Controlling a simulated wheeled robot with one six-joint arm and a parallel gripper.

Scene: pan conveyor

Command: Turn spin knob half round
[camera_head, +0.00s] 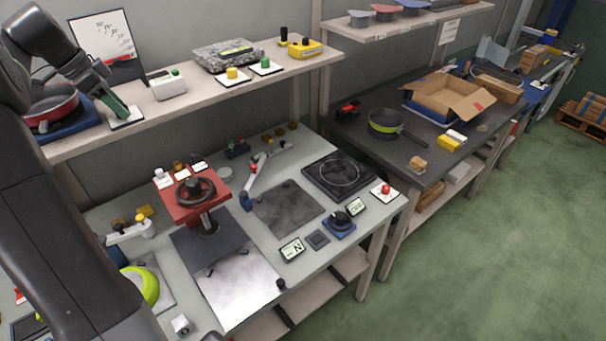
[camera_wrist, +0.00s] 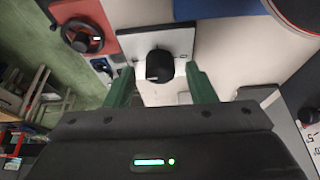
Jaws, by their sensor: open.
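A black knob (camera_wrist: 159,66) on a white plate (camera_wrist: 178,36) shows in the wrist view. It lies between and just beyond the fingertips of my gripper (camera_wrist: 159,70). My gripper is open, with one green finger on each side of the knob; I see no contact. In the head view my gripper (camera_head: 115,105) points down over the white plate (camera_head: 127,120) at the left of the upper shelf; the knob itself is hidden there. Another black knob (camera_head: 341,218) sits on a blue base on the workbench.
A red pan (camera_head: 50,107) on a blue base stands left of my gripper on the shelf (camera_head: 200,96). A white box with a green button (camera_head: 169,87) stands to the right. A framed chart (camera_head: 107,45) leans behind. A red handwheel panel (camera_head: 170,205) is on the bench below.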

